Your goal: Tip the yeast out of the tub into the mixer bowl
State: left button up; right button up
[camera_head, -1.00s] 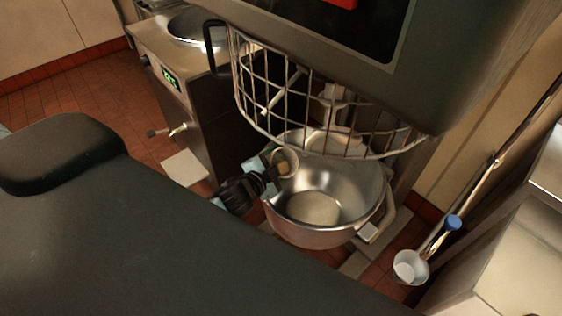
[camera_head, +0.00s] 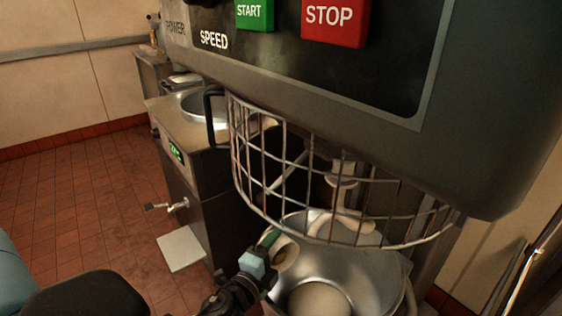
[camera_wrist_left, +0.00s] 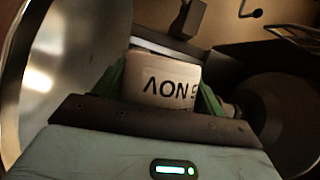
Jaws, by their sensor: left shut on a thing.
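My left gripper (camera_head: 272,246) is shut on a small beige tub (camera_head: 286,254) at the left rim of the mixer bowl. The tub lies tilted on its side, its mouth facing the bowl; its contents are not clear. In the left wrist view, the tub (camera_wrist_left: 163,78) shows dark printed letters between the green fingers (camera_wrist_left: 160,85). The steel mixer bowl (camera_head: 372,270) stands below the mixer head, with a pale round patch at its bottom. The bowl's lower part is cut off by the frame in the head view. My right gripper is not in view.
A wire guard (camera_head: 345,215) hangs above the bowl, close over the tub. The mixer head (camera_head: 400,130) carries a green START button (camera_head: 252,14) and a red STOP button (camera_head: 335,18). A steel unit (camera_head: 190,150) with a tap stands left. Tiled floor (camera_head: 80,200) is open farther left.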

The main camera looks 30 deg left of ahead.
pick_arm(q)
jog(key=m+b, duration=0.2)
jog(key=w+f+m+t+b, duration=0.1)
jog(key=shift+m+b, duration=0.4)
jog(key=shift+r+m+t+b, duration=0.25)
jog(key=shift+m+t+b, duration=0.35)
jog(key=shift+m+b, duration=0.45)
jog(key=shift+m+h, duration=0.25)
jog(key=shift+h, duration=0.05)
jog(key=shift+r, duration=0.25)
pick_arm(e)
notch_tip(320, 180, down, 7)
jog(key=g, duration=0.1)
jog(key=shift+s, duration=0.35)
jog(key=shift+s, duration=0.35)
pick_arm(q)
jog(key=shift+w+f, duration=0.1)
